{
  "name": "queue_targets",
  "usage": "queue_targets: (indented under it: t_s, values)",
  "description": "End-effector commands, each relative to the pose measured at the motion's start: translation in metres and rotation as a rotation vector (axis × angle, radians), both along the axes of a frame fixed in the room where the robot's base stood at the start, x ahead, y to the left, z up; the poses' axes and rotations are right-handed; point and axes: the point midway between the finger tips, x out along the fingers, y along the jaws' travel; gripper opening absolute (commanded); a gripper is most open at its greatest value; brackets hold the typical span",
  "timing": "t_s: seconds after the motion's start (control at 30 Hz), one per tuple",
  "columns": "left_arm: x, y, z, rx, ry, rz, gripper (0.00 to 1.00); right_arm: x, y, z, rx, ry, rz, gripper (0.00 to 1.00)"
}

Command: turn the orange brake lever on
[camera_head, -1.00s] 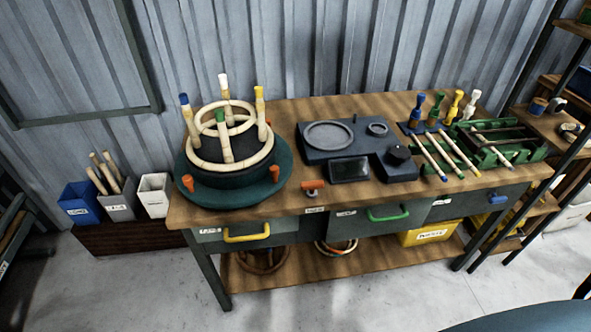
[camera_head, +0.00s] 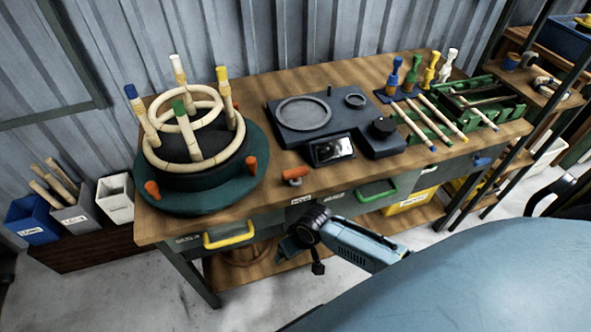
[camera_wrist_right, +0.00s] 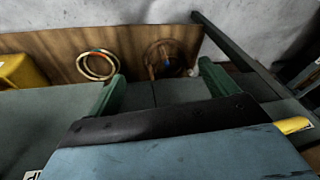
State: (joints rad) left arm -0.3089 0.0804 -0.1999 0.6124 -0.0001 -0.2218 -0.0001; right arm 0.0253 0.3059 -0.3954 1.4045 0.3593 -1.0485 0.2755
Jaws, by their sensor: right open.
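The orange brake lever (camera_head: 295,173) is a small orange handle on a pale mount at the front edge of the bench top, right of the turntable (camera_head: 245,190). My right gripper (camera_head: 302,256) is in front of the bench, below and nearer than the lever, and apart from it. The wrist view shows the right gripper (camera_wrist_right: 162,76) with two green fingers spread and nothing between them. The lever does not show in the wrist view. My left gripper is not in view.
A rattan frame (camera_head: 183,130) with upright pegs stands on the turntable, which carries more orange knobs (camera_head: 152,189). A dark station with a small screen (camera_head: 331,150) sits right of the lever. Drawers with yellow (camera_head: 229,239) and green (camera_head: 376,194) handles are below.

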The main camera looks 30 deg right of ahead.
Motion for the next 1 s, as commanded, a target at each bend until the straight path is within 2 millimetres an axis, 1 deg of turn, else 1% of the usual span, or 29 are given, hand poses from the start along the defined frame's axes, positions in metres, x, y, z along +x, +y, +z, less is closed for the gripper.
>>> queue_targets:
  t_s: [0.03,0.07,0.1,0.2,0.27,0.3,0.37,0.4,0.47,0.57,0.67,0.8,0.9,1.0]
  values:
    - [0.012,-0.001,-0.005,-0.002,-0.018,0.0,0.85,0.025,0.007,0.033,0.019,-0.013,0.013,0.85]
    - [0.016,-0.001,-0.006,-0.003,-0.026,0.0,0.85,0.033,0.012,0.05,0.029,-0.009,0.02,0.85]
    - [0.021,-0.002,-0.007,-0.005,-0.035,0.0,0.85,0.041,0.018,0.071,0.04,-0.003,0.03,0.85]
    - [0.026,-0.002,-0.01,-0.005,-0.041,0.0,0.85,0.049,0.029,0.115,0.049,0.018,0.061,0.85]
    - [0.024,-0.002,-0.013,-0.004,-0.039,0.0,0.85,0.05,0.034,0.138,0.048,0.03,0.083,0.85]
    - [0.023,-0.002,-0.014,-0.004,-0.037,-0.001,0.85,0.05,0.036,0.153,0.043,0.038,0.097,0.85]
    - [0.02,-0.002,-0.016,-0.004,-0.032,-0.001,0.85,0.051,0.036,0.172,0.032,0.055,0.11,0.85]
    - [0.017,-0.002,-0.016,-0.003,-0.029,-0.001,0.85,0.054,0.034,0.181,0.024,0.067,0.108,0.85]
    - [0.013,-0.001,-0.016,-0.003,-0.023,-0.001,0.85,0.06,0.028,0.191,0.012,0.085,0.093,0.85]
    - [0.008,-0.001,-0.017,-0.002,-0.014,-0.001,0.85,0.074,0.014,0.209,-0.01,0.113,0.053,0.85]
    - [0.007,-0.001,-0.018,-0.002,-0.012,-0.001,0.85,0.087,-0.003,0.232,-0.035,0.145,0.0,0.85]
    - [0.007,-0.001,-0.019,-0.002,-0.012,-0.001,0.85,0.103,-0.034,0.271,-0.072,0.192,-0.103,0.85]
    - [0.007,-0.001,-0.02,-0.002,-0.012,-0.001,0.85,0.109,-0.054,0.296,-0.092,0.222,-0.179,0.85]
    - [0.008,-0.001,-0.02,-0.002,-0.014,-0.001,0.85,0.112,-0.066,0.313,-0.1,0.243,-0.231,0.85]
